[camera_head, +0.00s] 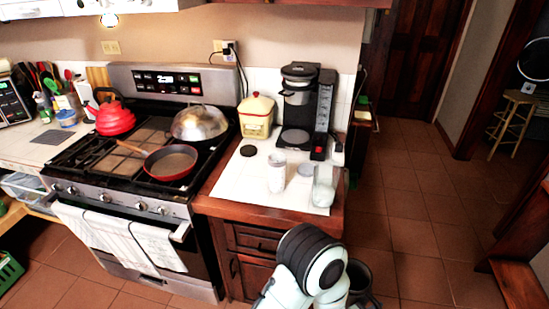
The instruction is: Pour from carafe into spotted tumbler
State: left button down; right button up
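A pale, whitish tumbler (277,174) stands upright on the white-tiled counter right of the stove. It may be the spotted tumbler, but any spots are too small to make out. A translucent, pale greenish glass vessel (323,187) stands to its right near the counter's front edge; I cannot tell if it is the carafe. A small clear glass (305,170) sits between them. The hot plate of the black coffee maker (324,112) looks empty. A white and black link of my arm shows at the bottom centre, in front of the counter. Neither gripper is visible.
A black disc (248,150) lies on the counter, near a cream canister (257,117) with a red lid. Open tiled floor (410,205) is at right.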

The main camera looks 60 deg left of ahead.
aim_at(277, 160)
jog(key=k+j, duration=0.4)
jog(key=j, duration=0.2)
jog(key=k+j+z, duration=0.1)
jog(key=k+j, duration=0.35)
jog(key=j, duration=0.15)
jog(key=k+j, duration=0.45)
jog(key=j, duration=0.15)
